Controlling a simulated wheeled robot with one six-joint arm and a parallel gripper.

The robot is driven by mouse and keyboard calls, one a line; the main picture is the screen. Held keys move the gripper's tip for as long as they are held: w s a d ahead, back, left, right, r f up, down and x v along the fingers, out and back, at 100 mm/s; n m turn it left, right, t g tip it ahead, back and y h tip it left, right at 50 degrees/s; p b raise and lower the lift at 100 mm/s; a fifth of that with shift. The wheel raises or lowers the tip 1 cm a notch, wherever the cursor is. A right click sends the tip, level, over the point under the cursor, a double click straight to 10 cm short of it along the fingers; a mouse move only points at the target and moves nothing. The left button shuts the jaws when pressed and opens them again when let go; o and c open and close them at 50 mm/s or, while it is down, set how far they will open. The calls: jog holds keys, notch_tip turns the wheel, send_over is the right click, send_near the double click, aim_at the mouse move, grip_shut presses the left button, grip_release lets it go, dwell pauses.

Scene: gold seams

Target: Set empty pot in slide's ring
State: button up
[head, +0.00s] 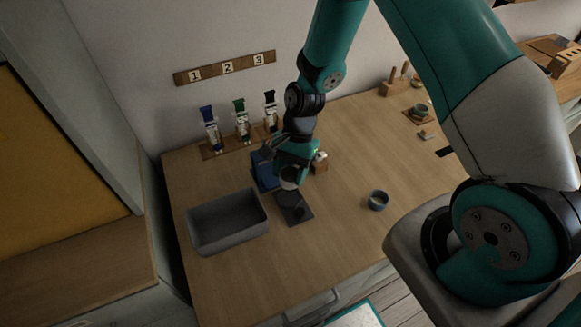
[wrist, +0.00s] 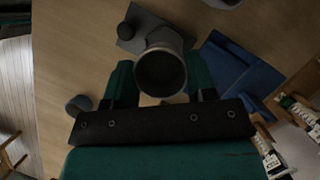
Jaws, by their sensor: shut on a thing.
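My gripper (head: 289,176) is shut on a small pale grey pot (head: 288,184), held above the table. In the wrist view the pot (wrist: 161,72) sits between the two green fingers (wrist: 160,76); its round mouth faces the camera and its inside looks dark and empty. A dark grey plate (head: 287,199) lies just below and in front of the pot, with a small dark round thing (head: 298,211) on it. The plate also shows beyond the pot in the wrist view (wrist: 158,22). I cannot make out a ring clearly; the pot hides part of the plate.
A blue folded object (head: 262,172) lies behind and left of my gripper. A grey bin (head: 228,222) stands to the left and a blue-grey cup (head: 377,201) to the right. The front right table area is clear.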

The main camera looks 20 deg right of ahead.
aim_at(291, 180)
jog(key=shift+f+b, duration=1.85)
jog(key=shift+f, duration=0.4)
jog(key=shift+s+f, duration=0.1)
jog(key=shift+f, duration=0.05)
jog(key=shift+f, duration=1.15)
dwell(1.4)
jog(key=o, duration=1)
jog(key=shift+r, duration=0.1)
